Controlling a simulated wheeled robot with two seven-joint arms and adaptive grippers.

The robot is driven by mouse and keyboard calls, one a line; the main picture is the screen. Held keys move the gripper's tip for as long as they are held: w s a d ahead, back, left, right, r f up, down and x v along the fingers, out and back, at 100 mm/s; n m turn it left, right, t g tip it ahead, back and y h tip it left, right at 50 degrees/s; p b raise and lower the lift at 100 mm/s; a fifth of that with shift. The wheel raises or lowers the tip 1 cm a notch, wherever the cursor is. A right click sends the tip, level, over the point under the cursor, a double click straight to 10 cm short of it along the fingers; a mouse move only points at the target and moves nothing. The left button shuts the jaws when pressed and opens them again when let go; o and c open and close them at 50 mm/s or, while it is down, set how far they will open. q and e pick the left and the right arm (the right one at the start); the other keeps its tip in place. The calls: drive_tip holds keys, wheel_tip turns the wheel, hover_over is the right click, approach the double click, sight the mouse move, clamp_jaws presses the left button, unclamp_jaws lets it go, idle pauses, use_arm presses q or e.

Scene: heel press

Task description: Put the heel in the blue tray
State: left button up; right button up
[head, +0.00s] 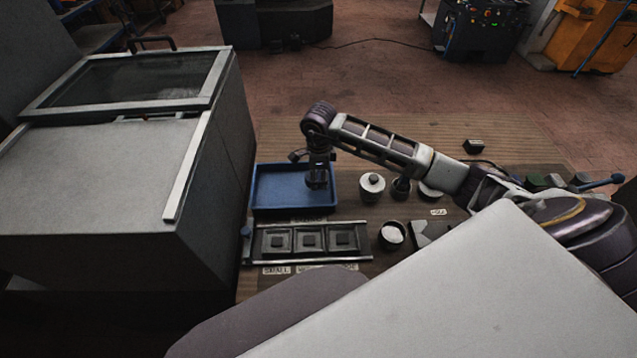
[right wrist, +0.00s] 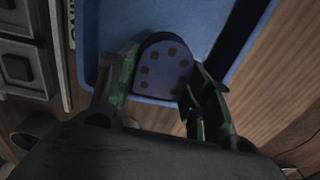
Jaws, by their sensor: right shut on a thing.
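The blue tray (head: 272,187) lies on the wooden table, right of the large grey machine. My right gripper (head: 317,182) reaches down over the tray's right part in the head view. In the right wrist view my right gripper (right wrist: 165,85) is shut on the heel (right wrist: 163,66), a dark, rounded piece with several small dark spots on its face. The heel is over the blue tray (right wrist: 215,15), near its edge. I cannot tell whether the heel touches the tray floor. My left gripper is not in view.
The grey machine (head: 100,170) stands close left of the tray. A rack with three dark square blocks (head: 309,240) sits in front of it. A lidded pot (head: 372,187) and a bowl of white material (head: 392,235) stand to the right. The tray's left part looks clear.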

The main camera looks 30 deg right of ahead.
sight(319, 177)
drive_tip(key=shift+f, duration=1.85)
drive_tip(key=shift+f, duration=0.15)
drive_tip(key=o, duration=1)
drive_tip(key=shift+o, duration=0.3)
